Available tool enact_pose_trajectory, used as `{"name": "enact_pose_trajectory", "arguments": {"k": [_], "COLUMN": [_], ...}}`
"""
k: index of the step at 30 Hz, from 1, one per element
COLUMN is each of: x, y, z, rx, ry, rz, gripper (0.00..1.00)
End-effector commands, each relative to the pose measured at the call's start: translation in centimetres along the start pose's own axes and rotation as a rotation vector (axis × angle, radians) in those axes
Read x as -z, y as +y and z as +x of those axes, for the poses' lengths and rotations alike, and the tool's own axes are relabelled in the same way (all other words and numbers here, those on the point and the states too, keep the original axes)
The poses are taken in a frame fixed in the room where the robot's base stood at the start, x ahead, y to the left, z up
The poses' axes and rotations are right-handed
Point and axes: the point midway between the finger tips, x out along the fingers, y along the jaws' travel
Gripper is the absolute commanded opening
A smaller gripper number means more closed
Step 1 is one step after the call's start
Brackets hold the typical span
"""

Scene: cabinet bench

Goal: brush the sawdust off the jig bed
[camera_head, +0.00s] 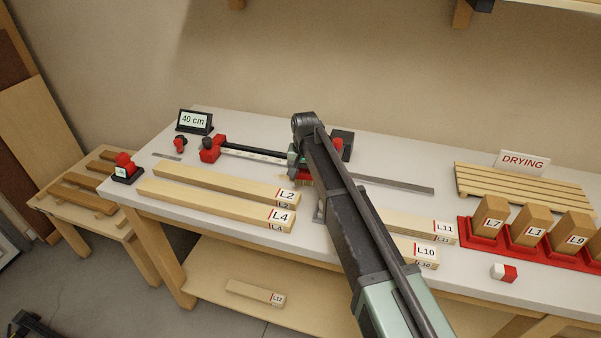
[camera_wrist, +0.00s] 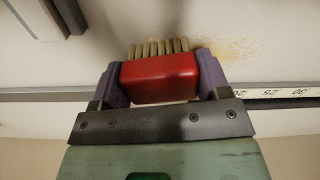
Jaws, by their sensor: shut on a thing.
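In the wrist view my gripper (camera_wrist: 162,80) is shut on a red brush (camera_wrist: 160,88), with one purple finger on each side. Its tan bristles (camera_wrist: 158,47) point away from me. Loose sawdust (camera_wrist: 235,47) lies scattered on the pale jig bed (camera_wrist: 270,68) beside the bristle tips and to their right. I cannot tell if the bristles touch the bed. In the head view my gripper (camera_head: 298,166) is at the right part of the jig, largely hidden by my arm. The jig has a dark bar (camera_head: 255,152) and a red end block (camera_head: 209,150).
A scale strip (camera_wrist: 285,92) crosses the wrist view by my right finger. Boards L2 (camera_head: 225,182) and L4 (camera_head: 210,204) lie in front of the jig. Boards L11 (camera_head: 410,226) and L10 (camera_head: 402,244), a grey metal strip (camera_head: 395,184) and red holders (camera_head: 480,236) are to the right.

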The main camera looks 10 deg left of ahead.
Motion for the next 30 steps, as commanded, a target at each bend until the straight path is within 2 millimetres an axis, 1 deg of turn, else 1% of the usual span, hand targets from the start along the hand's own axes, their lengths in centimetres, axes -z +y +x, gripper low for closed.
{"name": "enact_pose_trajectory", "arguments": {"k": [6, 9, 16, 20, 27, 30], "x": [-0.5, -0.6, -0.5, -0.4, 0.0, 0.1], "y": [2.4, 3.3, 3.4, 3.0, 0.3, -0.5], "z": [0.2, 0.3, 0.1, 0.1, 0.4, 0.4], "rx": [0.000, 0.000, -0.001, 0.000, 0.000, 0.001], "ry": [0.000, 0.000, 0.000, 0.000, 0.000, 0.000], "rz": [0.001, 0.002, 0.001, 0.000, -0.001, -0.001], "gripper": [0.48, 0.48, 0.48, 0.48, 0.48, 0.48]}}
